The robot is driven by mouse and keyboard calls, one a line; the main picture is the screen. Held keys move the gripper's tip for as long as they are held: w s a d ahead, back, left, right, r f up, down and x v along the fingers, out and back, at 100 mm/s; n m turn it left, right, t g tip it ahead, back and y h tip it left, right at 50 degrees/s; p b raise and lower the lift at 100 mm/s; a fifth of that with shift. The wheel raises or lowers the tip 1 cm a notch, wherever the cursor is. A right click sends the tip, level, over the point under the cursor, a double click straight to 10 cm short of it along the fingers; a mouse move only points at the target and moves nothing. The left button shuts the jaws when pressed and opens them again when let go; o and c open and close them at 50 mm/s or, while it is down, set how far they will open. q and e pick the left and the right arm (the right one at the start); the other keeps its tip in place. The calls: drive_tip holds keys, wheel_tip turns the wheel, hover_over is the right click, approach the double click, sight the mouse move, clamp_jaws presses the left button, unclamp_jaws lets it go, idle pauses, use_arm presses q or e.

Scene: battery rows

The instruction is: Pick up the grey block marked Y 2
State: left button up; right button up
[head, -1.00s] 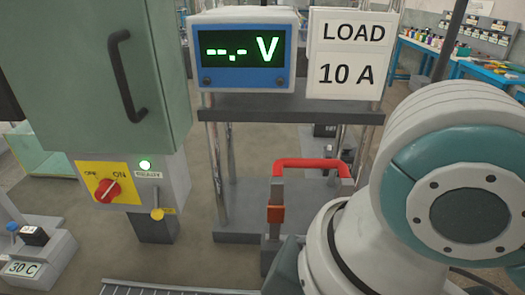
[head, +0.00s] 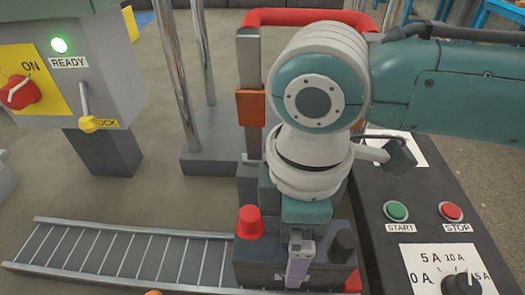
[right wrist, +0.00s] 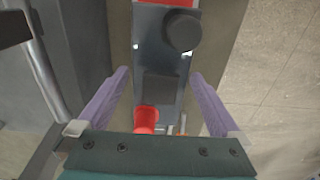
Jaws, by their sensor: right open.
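A dark grey block (head: 258,274) with a red post and a black post on top stands at the bottom centre of the head view. I cannot read any mark on it, so I cannot tell whether it is Y 2. My right gripper (head: 299,268) hangs over this block, pointing down. In the right wrist view the block (right wrist: 152,55) lies below and between the two purple fingers of the right gripper (right wrist: 160,76). They are spread apart and hold nothing. My left gripper is out of view.
A roller conveyor (head: 120,253) runs left from the block. A panel (head: 420,245) with START and STOP buttons and a dial stands on the right. A red-handled frame (head: 250,60) rises behind my arm. A cabinet (head: 110,60) with switches stands at the back left.

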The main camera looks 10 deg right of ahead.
wheel_tip(320, 180, down, 4)
drive_tip(key=shift+d+f+b, duration=0.1)
drive_tip(key=shift+f+b, duration=0.15)
drive_tip(key=shift+b, duration=0.35)
clamp_jaws()
idle(0.4)
drive_tip(key=shift+r, duration=0.1)
